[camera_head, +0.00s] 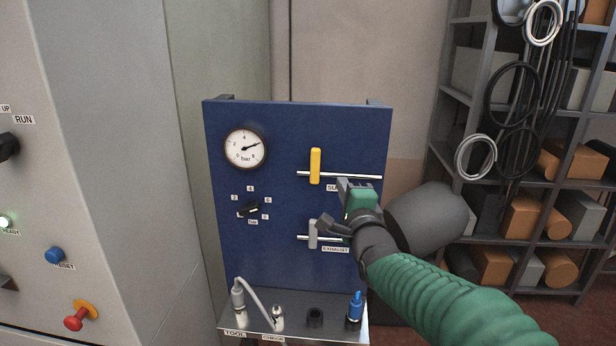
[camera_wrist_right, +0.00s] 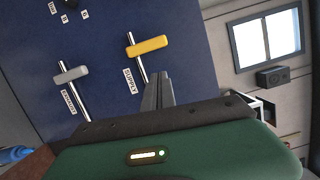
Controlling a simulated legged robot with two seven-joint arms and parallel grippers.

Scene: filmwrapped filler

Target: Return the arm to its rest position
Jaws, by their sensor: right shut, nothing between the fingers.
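My right gripper (camera_head: 335,205) is green and grey and hangs in front of the blue panel (camera_head: 275,120). In the right wrist view its fingers (camera_wrist_right: 158,92) are together with nothing between them. The yellow supply handle (camera_head: 315,166) stands upright across its pipe, just above and left of the gripper. It also shows in the wrist view (camera_wrist_right: 147,46), apart from the fingers. The grey exhaust handle (camera_head: 312,234) is upright on the lower pipe, partly close behind the gripper in the head view. My left gripper is not in view.
A gauge (camera_head: 245,148) and a black knob (camera_head: 249,210) are on the panel. A metal shelf (camera_head: 290,319) below holds hose fittings and a blue connector (camera_head: 355,307). A control cabinet (camera_head: 110,150) stands left; a loaded rack (camera_head: 485,130) stands right. A dark grey cylinder (camera_head: 428,218) is behind my arm.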

